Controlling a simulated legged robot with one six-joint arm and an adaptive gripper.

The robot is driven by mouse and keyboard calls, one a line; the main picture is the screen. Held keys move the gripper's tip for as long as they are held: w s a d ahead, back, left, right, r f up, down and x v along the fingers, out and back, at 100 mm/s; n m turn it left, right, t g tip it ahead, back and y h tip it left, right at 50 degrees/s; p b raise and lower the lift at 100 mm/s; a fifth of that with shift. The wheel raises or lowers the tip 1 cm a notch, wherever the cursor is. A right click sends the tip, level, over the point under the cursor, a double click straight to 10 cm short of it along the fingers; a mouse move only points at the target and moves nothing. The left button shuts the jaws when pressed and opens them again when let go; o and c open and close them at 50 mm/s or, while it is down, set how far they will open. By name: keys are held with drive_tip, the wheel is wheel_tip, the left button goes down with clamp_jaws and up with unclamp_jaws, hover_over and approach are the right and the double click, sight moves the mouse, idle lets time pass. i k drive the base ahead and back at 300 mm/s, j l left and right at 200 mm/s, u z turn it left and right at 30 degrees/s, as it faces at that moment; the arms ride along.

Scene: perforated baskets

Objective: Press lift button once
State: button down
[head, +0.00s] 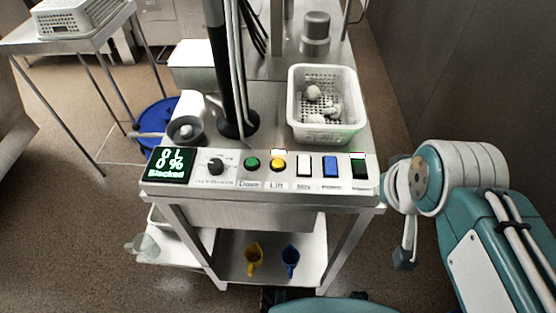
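The control panel (222,183) runs along the front edge of a steel cart. A round yellow button (277,164) sits near its middle, above a small label that seems to read "Lift". A round green button (252,163) is just left of it. The display (170,165) reads "0 L 0 % Blocked". My gripper (405,250) hangs at the lower right, beyond the panel's right end and apart from the buttons. Its fingers are small and edge-on, so their opening is unclear.
A white perforated basket (327,134) with pale lumps stands behind the panel, right of a black column (228,70). A black knob (215,166) is left of the buttons. Yellow (255,256) and blue (290,258) jugs stand on the lower shelf. Floor right of the cart is clear.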

sight(277, 164)
drive_tip(key=k+j, duration=0.1)
drive_tip(key=j, duration=0.3)
drive_tip(key=k+j, duration=0.1)
drive_tip(key=j, duration=0.35)
drive_tip(key=k+j, duration=0.1)
drive_tip(key=j, duration=0.3)
drive_tip(key=k+j, duration=0.1)
drive_tip(key=j, duration=0.3)
drive_tip(key=j+z, duration=0.05)
